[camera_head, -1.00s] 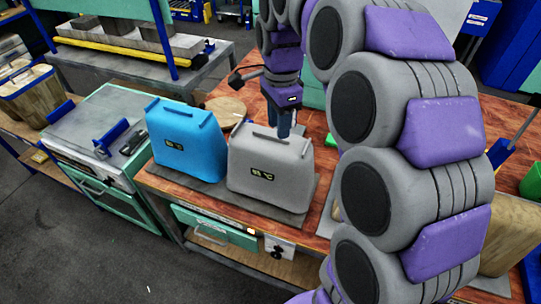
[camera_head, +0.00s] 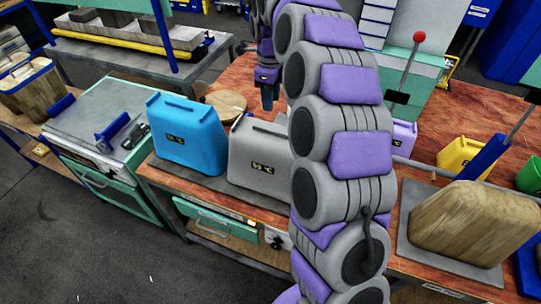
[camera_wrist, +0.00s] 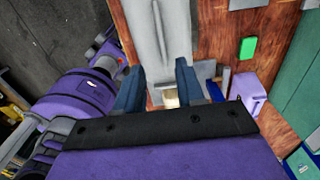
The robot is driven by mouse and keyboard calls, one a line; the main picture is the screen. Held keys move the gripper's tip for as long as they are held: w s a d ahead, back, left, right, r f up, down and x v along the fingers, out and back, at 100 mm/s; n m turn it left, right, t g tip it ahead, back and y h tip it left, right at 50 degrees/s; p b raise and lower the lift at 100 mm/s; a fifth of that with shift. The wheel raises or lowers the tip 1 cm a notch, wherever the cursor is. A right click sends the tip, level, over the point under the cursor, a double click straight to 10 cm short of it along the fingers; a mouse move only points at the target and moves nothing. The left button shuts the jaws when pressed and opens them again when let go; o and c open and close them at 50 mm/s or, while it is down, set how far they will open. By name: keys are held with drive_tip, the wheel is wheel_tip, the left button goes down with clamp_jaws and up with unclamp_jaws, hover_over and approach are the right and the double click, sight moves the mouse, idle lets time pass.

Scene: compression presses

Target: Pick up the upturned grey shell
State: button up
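The grey shell (camera_head: 250,160) stands upturned on a dark plate on the wooden bench, with a small "°C" display on its front. My arm hides its right side. My gripper (camera_head: 268,97) is above and behind the shell's top edge in the head view, with nothing seen in it. In the wrist view the two dark fingers of my gripper (camera_wrist: 160,86) are spread apart. The grey shell (camera_wrist: 148,30) with its long ridge lies beyond them, at the top of that view; I see no contact.
A blue shell (camera_head: 187,138) stands close to the left of the grey one. A round wooden disc (camera_head: 226,104) lies behind them. A wooden block (camera_head: 475,220), a red-knobbed lever (camera_head: 418,38) and a yellow container (camera_head: 461,157) are at the right.

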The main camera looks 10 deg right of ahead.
hover_over(270, 130)
drive_tip(key=f, duration=0.5)
drive_tip(key=shift+s+b, duration=0.2)
drive_tip(key=shift+b, duration=0.2)
drive_tip(key=shift+w+f+b, duration=0.15)
drive_tip(key=shift+f+b, duration=0.25)
drive_tip(key=shift+f, duration=1.25)
drive_tip(key=shift+w+f+b, duration=0.1)
drive_tip(key=shift+f+b, duration=0.3)
drive_tip(key=shift+f, duration=1.25)
drive_tip(key=shift+r, duration=0.1)
clamp_jaws()
